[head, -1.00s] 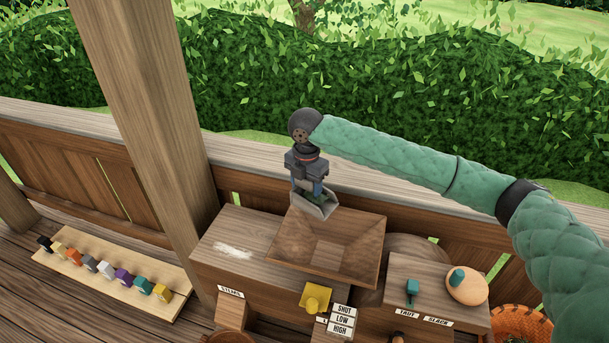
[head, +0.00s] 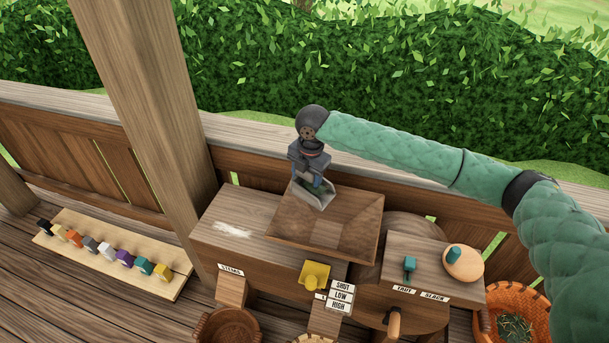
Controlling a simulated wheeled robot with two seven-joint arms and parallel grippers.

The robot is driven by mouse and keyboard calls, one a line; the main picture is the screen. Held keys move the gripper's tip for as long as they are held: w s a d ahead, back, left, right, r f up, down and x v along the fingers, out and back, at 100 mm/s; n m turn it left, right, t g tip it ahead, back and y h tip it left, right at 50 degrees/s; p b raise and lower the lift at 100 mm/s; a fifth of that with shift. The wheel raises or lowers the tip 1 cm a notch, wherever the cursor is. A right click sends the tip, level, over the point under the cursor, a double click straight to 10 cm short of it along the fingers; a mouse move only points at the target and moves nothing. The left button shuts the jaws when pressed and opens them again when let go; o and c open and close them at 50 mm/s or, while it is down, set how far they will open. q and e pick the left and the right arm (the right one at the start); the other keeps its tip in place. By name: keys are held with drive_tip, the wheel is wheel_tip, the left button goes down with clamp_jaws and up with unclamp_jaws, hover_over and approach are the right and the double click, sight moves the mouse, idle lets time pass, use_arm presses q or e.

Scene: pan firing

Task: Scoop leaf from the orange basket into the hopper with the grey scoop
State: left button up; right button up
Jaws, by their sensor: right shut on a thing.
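My right gripper (head: 312,176) is shut on the grey scoop (head: 316,197) and holds it over the upper left part of the hopper. The scoop is tilted, with its mouth pointing down over the hopper. I cannot tell whether leaf is still in it. The wooden hopper (head: 360,241) is a square funnel; I see no clear leaf in its visible part. The orange basket (head: 491,328) stands at the lower right, partly behind my right arm, with green leaf (head: 515,328) inside. My left gripper is out of view.
A yellow knob (head: 314,275) sits at the hopper's front beside SHUT, LOW and HIGH labels (head: 341,295). A brown basket (head: 228,325) stands below. Coloured blocks line a board (head: 168,290) at left.

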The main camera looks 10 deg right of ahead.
drive_tip(key=shift+s+d+r+y, duration=0.2)
drive_tip(key=shift+d+r+y, duration=0.05)
drive_tip(key=shift+r+y, duration=0.05)
drive_tip(key=shift+s+d+r+t+y+b, duration=0.25)
drive_tip(key=shift+s+r+t+y+b, duration=0.25)
drive_tip(key=shift+t, duration=0.3)
drive_tip(key=shift+d+r+y+b, duration=0.1)
drive_tip(key=shift+y+b, duration=0.3)
drive_tip(key=shift+b, duration=0.55)
drive_tip(key=shift+r+t, duration=0.1)
drive_tip(key=shift+t, duration=0.2)
drive_tip(key=shift+d+r+b, duration=0.1)
drive_tip(key=shift+b, duration=0.25)
drive_tip(key=shift+s+d+r+t+y+b, duration=0.2)
drive_tip(key=shift+r+t+y+b, duration=0.1)
drive_tip(key=shift+b, duration=0.6)
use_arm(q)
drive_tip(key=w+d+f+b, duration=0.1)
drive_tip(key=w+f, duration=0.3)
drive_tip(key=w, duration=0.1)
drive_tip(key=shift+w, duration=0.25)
use_arm(e)
drive_tip(key=shift+s+d+y, duration=0.15)
drive_tip(key=shift+d+y, duration=0.05)
drive_tip(key=shift+y, duration=0.1)
